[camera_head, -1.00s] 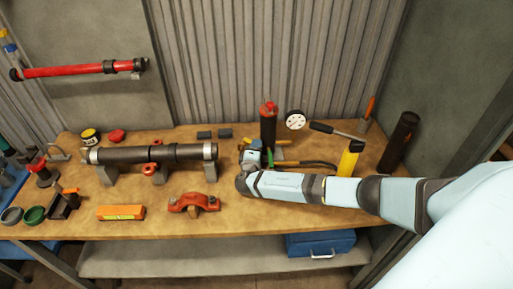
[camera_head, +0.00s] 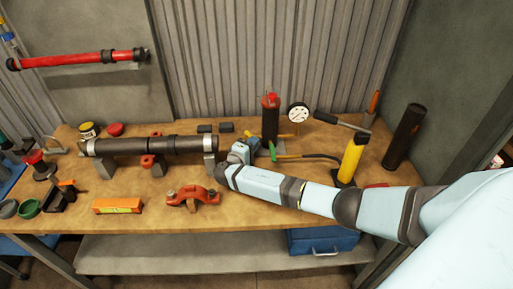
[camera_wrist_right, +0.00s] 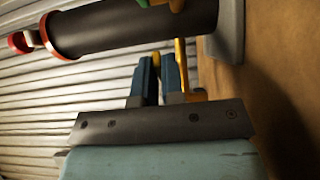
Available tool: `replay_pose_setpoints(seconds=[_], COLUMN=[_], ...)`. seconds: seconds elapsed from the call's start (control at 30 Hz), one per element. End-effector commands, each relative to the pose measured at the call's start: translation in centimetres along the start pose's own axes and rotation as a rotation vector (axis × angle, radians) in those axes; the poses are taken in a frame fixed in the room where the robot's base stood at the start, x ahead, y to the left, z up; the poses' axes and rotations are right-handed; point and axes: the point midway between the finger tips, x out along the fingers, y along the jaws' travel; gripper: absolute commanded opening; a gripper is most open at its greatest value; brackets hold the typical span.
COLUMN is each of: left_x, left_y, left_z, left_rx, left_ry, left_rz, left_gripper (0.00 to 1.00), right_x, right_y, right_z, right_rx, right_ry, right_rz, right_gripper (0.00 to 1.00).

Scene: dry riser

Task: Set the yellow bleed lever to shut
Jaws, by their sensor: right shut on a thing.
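The yellow bleed lever (camera_wrist_right: 181,62) shows in the right wrist view at the fingers, beside the dark cylinder (camera_wrist_right: 135,30); part of it is hidden by the fingers. My right gripper (camera_wrist_right: 158,75) is shut on it, its two blue-grey fingers close together. In the head view my right gripper (camera_head: 242,148) is just left of the upright dark cylinder with a red top (camera_head: 270,118). The lever is too small and covered there to read its angle. My left gripper is not in view.
A green lever (camera_head: 272,151) and a white-faced gauge (camera_head: 298,113) are right of the gripper. A dark pipe on stands (camera_head: 150,146) lies to the left. A yellow cylinder (camera_head: 351,158) stands behind my forearm. Front bench is partly clear.

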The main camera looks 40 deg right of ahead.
Motion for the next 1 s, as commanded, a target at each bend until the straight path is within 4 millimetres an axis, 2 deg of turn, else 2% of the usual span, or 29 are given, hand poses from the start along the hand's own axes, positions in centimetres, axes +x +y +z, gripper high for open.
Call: replay_pose_setpoints(seconds=[0.07,0.4,0.43,0.5,0.53,0.83,1.0], left_x=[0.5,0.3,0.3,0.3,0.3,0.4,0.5], left_y=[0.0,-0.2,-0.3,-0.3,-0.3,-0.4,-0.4], left_z=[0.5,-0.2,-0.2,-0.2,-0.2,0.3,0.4], left_rx=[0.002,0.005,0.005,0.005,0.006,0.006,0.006], left_ry=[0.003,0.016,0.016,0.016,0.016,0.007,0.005], left_rz=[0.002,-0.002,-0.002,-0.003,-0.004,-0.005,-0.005], left_gripper=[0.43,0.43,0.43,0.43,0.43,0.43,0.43], right_x=[-0.2,-0.2,-0.2,-0.2,-0.3,-0.3,-0.3], right_y=[-0.2,0.2,0.2,0.2,0.1,0.2,1.9], right_z=[-0.3,-0.2,-0.2,-0.2,-0.2,-0.2,-0.3], right_rx=[0.003,0.001,0.001,0.000,0.000,0.000,0.002], right_ry=[-0.038,-0.057,-0.057,-0.057,-0.057,-0.056,-0.055], right_rz=[-0.002,0.000,0.000,0.000,0.000,-0.001,-0.001], right_gripper=[0.00,0.00,0.13,0.29,0.34,0.34,0.34])
